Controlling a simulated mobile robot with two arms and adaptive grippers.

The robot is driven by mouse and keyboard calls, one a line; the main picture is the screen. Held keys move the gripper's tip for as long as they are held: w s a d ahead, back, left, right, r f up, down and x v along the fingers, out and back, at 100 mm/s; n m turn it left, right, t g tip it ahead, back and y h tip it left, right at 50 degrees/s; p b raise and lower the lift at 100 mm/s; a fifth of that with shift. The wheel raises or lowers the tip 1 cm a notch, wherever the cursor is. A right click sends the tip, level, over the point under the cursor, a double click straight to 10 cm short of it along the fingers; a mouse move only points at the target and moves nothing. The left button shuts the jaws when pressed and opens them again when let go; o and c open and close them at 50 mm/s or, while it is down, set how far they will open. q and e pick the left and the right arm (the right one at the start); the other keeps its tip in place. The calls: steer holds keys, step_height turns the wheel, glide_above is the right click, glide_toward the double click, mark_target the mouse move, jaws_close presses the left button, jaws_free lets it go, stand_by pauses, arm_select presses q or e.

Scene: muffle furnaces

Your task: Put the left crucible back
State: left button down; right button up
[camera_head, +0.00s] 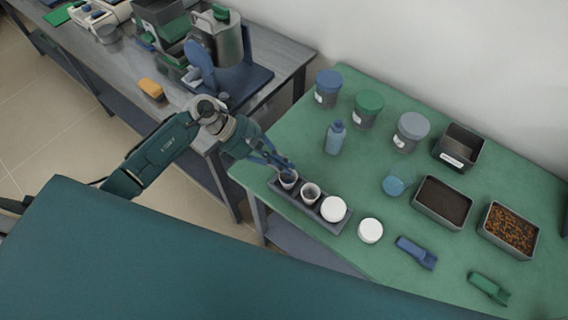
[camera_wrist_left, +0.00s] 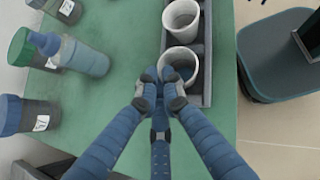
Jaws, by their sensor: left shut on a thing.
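The left crucible (camera_head: 288,181) is a small whitish cup at the left end of the dark rack (camera_head: 347,226). It appears upright, in or just over the left place; its base is hidden, so I cannot tell if it is seated. In the left wrist view, the gripper (camera_wrist_left: 164,82) meets the rim of the left crucible (camera_wrist_left: 183,62). The second crucible (camera_head: 311,191) stands in the middle place and also shows in the left wrist view (camera_wrist_left: 182,16). My right gripper is not in view.
A round white piece (camera_head: 333,208) sits at the rack's right end and another (camera_head: 370,230) on the green table (camera_head: 290,135). A blue bottle (camera_head: 335,138), several lidded jars, filled trays and blue and green scoops stand beyond. A grey bench (camera_head: 185,100) adjoins left.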

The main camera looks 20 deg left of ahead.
arm_select(q)
steer(key=c, duration=1.9)
jaws_free()
steer(key=shift+f, duration=0.1)
steer(key=b+v, duration=0.3)
steer(key=v, duration=0.9)
